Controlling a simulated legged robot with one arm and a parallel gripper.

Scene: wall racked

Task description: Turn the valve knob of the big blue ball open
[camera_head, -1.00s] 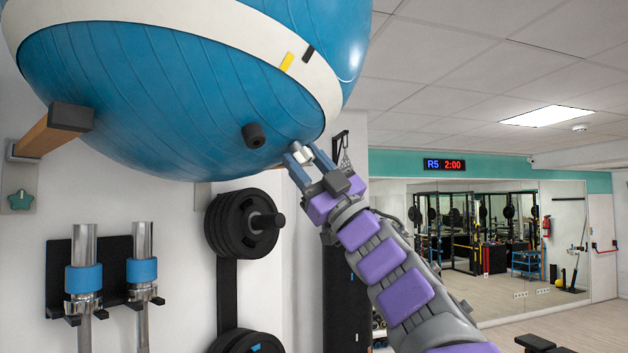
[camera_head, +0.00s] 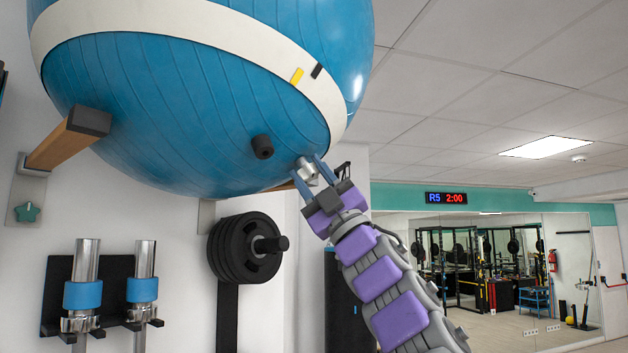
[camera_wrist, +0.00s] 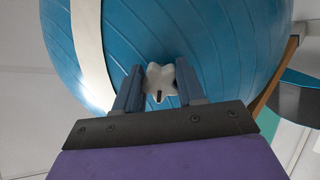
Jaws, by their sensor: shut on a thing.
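The big blue ball (camera_head: 200,120) with a white band fills the upper left of the head view. Its pale, star-shaped valve knob (camera_wrist: 160,82) sits between my fingers in the wrist view, with a dark mark on its lower lobe. The knob also shows as a small grey piece (camera_head: 308,172) on the ball's lower right in the head view. My gripper (camera_head: 310,168) reaches up from the lower right and is shut on the knob. The fingers hide the knob's sides.
A black plug (camera_head: 263,147) sticks out of the ball left of the knob. A wooden bracket arm (camera_head: 62,146) with a black end supports the ball. Black plates (camera_head: 232,250) and barbell sleeves (camera_head: 84,285) are racked on the wall below. The right side is open room.

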